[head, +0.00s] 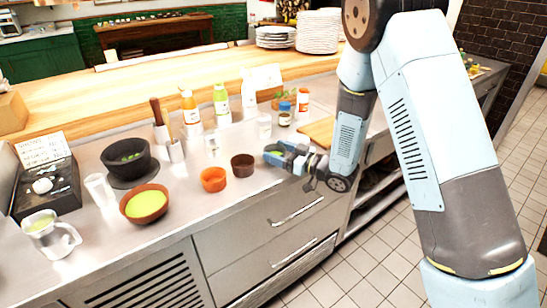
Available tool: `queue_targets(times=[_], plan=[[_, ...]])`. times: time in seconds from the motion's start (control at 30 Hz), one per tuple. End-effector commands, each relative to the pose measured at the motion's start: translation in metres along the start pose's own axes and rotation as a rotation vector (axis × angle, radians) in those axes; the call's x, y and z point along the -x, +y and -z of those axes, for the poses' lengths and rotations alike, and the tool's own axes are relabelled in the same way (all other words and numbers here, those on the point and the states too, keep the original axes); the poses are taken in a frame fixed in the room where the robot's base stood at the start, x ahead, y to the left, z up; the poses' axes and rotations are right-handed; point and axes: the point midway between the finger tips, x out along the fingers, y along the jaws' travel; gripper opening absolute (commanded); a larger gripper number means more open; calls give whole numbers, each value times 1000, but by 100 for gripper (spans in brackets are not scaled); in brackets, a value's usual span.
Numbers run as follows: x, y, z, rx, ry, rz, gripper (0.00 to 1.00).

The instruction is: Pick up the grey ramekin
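A small dark brownish-grey ramekin (242,167) stands upright on the steel counter, near its front edge. It is the closest match to a grey ramekin in view. An orange ramekin (213,179) stands just to its left and in front. My gripper (270,154) reaches in from the right, low over the counter, with its fingers pointing left. It is to the right of the dark ramekin and looks apart from it. The fingers are too small to tell whether they are open or shut.
Left are a brown bowl of green food (146,204), a black mortar (127,158), a clear pitcher (50,236) and a white cup (100,189). Several bottles (190,107) stand behind. A wooden board (318,131) lies behind my gripper. Plates (319,31) are stacked on the upper ledge.

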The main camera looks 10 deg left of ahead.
Motion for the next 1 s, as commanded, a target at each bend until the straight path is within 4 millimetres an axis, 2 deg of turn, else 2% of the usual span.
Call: queue_targets(times=[0.03, 0.23, 0.57, 0.83, 1.0], plan=[[0, 0, 0, 0, 0, 0, 61], [0, 0, 0, 0, 0, 0, 43], [0, 0, 4, 1, 1, 0, 43], [1, 0, 33, 2, 2, -1, 43], [22, 3, 58, 2, 3, -4, 43]])
